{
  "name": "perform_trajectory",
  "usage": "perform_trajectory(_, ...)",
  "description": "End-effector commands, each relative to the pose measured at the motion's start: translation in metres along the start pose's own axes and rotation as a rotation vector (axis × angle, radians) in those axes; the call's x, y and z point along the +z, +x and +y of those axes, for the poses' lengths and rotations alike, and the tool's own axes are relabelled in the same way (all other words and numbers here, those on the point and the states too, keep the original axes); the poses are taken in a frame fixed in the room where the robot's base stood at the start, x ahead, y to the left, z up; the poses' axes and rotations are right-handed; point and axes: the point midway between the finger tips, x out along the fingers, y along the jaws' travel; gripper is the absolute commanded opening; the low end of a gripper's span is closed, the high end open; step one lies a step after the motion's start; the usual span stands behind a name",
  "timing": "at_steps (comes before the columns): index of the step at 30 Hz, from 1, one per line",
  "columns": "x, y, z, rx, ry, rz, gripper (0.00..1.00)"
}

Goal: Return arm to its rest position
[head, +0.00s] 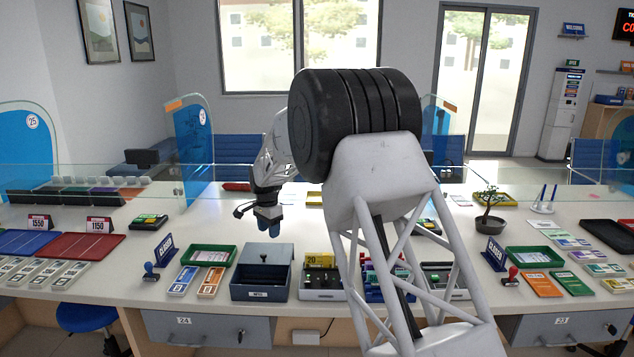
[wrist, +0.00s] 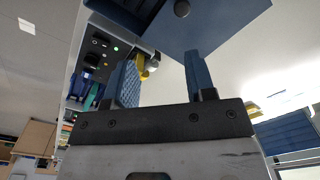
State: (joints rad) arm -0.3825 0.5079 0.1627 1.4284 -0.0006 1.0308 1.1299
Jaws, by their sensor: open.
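My gripper (head: 268,222) hangs over the teller counter (head: 205,233) in the head view, above and behind the dark blue-grey box (head: 259,292). Its two blue fingers point down. In the wrist view, my gripper (wrist: 160,85) has its fingers apart with nothing held between them. My arm comes up from the lower right in the head view and covers part of the counter.
A grey device with yellow notes (head: 318,272) stands right of the box. A green tray (head: 208,256) and a closed sign (head: 164,250) stand left. A glass screen (head: 90,178) runs along the back. A bonsai (head: 490,205) stands right.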

Motion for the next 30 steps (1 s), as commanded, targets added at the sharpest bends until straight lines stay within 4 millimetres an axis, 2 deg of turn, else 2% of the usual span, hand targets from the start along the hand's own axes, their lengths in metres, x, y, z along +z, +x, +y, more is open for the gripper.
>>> perform_trajectory(1, -0.003, -0.011, 0.011, -0.004, -0.008, 0.002, 0.5)
perform_trajectory(12, -0.009, -0.077, 0.1, -0.027, -0.1, 0.019, 0.5)
perform_trajectory(21, -0.006, -0.121, 0.176, -0.044, -0.177, 0.036, 0.5)
perform_trajectory(30, 0.004, -0.155, 0.255, -0.058, -0.253, 0.055, 0.5)
